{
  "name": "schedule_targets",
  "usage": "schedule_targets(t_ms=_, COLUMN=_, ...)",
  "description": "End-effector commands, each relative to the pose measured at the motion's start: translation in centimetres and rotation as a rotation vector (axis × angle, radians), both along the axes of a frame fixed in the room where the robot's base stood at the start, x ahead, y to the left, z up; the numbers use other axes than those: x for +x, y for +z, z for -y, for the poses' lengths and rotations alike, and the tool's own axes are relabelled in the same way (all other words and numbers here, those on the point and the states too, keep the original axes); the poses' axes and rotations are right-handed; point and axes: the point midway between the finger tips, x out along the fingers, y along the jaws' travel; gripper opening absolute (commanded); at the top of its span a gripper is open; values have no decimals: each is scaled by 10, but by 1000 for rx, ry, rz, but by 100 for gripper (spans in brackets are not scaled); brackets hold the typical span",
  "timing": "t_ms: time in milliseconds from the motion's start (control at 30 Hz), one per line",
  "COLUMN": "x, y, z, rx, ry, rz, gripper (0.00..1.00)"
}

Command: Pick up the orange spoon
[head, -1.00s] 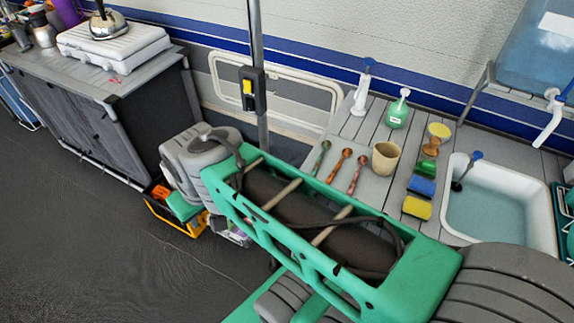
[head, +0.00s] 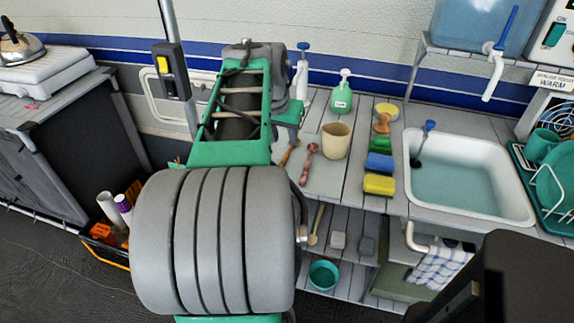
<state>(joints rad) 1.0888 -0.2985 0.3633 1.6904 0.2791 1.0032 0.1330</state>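The orange spoon (head: 289,153) lies on the slatted counter (head: 325,181), just right of my green arm link, which hides part of it. A reddish spoon (head: 308,164) lies beside it on the right. The green spoon is hidden behind my arm. My arm reaches up over the left part of the counter, with its far joint near the back wall. My gripper does not show; I cannot see its fingers or whether it touches anything.
Right of the spoons stand a beige cup (head: 335,141), a green soap bottle (head: 342,94), a wooden brush (head: 382,124) and sponges (head: 379,184). A white sink (head: 470,170) is further right. A metal pole (head: 176,60) stands left of my arm.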

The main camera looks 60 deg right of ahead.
Motion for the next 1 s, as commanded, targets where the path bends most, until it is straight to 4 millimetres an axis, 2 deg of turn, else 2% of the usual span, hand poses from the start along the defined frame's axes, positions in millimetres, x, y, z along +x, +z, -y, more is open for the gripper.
schedule_targets(t_ms=367, x=0, y=-58, z=18, rx=4, ry=4, rz=-2, gripper=36)
schedule_targets(t_ms=633, x=1, y=-62, z=21, rx=1, ry=5, rz=0, gripper=36)
schedule_targets(t_ms=1000, x=1, y=-62, z=21, rx=1, ry=6, rz=-1, gripper=6)
